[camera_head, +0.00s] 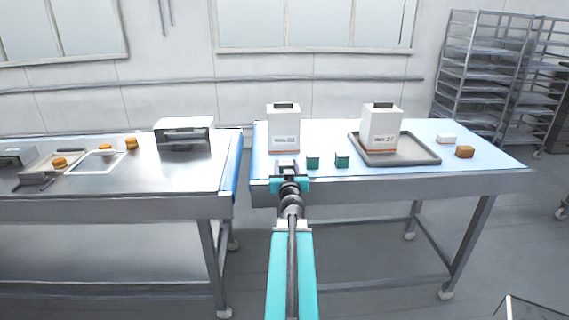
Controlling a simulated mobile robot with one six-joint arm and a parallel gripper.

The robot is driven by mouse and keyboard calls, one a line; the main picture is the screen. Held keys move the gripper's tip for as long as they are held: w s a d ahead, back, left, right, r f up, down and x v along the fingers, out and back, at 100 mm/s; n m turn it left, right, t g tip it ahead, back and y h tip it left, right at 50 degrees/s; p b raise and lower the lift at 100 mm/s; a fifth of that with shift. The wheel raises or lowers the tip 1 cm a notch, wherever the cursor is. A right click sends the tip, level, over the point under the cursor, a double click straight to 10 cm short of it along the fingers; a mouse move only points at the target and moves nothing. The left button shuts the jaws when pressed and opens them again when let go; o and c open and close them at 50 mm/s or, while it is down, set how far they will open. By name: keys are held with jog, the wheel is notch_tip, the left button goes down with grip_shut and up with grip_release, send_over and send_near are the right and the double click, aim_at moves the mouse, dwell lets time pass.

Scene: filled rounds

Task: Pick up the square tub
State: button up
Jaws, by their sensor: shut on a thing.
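Two white square tubs with dark tops and printed labels stand upright on the right-hand table. The left square tub (284,124) is near the table's left end, and the right square tub (382,126) stands on a dark tray (425,152). My gripper (286,165) is at the lower front of the left tub, in line with it, and is shut on it. The jaws' contact is hard to see from behind. I cannot tell whether this tub is clear of the table.
Two small green cubes (313,162) (342,160) lie right of my gripper. A white block (446,138) and a brown block (464,152) lie right of the tray. A gap separates the left steel table (190,178), which holds trays and brown rounds.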

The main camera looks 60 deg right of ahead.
jog(key=shift+s+a+r, duration=0.1)
jog(key=shift+s+a, duration=0.3)
jog(key=shift+a, duration=0.1)
dwell(0.7)
